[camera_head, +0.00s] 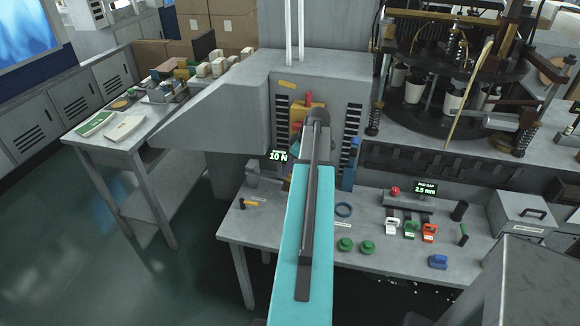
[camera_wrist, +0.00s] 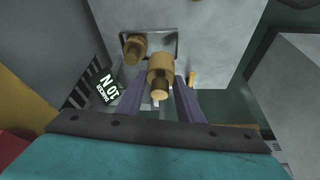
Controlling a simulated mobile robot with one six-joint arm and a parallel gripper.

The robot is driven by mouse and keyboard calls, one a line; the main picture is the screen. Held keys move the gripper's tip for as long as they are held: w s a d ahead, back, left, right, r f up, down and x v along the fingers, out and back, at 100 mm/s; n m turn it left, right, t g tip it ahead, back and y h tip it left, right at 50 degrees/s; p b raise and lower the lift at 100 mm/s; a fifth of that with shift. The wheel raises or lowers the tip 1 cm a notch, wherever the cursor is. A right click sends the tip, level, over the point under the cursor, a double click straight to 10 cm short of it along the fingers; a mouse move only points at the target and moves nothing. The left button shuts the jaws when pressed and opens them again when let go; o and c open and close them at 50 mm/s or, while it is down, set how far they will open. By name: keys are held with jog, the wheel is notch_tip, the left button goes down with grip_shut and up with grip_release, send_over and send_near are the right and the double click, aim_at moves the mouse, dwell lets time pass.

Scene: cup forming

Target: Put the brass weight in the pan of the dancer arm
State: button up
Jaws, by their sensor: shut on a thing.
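In the wrist view my gripper (camera_wrist: 160,82) is shut on a brass weight (camera_wrist: 160,68), a stepped cylinder between the two fingers. A second brass piece (camera_wrist: 134,47) sits on a small square metal pan (camera_wrist: 171,41) just beyond the held weight. From this angle I cannot tell how high the held weight is above the pan, or whether they touch. In the head view my teal arm hides the gripper and the weight.
The grey machine housing (camera_head: 225,110) rises behind the sign. A rotary cup machine (camera_head: 440,120) stands at the right. Open floor lies at left.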

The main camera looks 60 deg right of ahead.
aim_at(290, 178)
jog(key=shift+f+b, duration=0.95)
jog(key=shift+f, duration=0.75)
jog(key=shift+f+b, duration=1)
jog(key=shift+f, duration=0.4)
dwell(2.1)
dwell(0.5)
jog(key=o, duration=1.8)
jog(key=shift+o, duration=0.2)
jog(key=shift+r, duration=0.1)
jog(key=shift+r+p, duration=1.95)
jog(key=shift+r, duration=1.95)
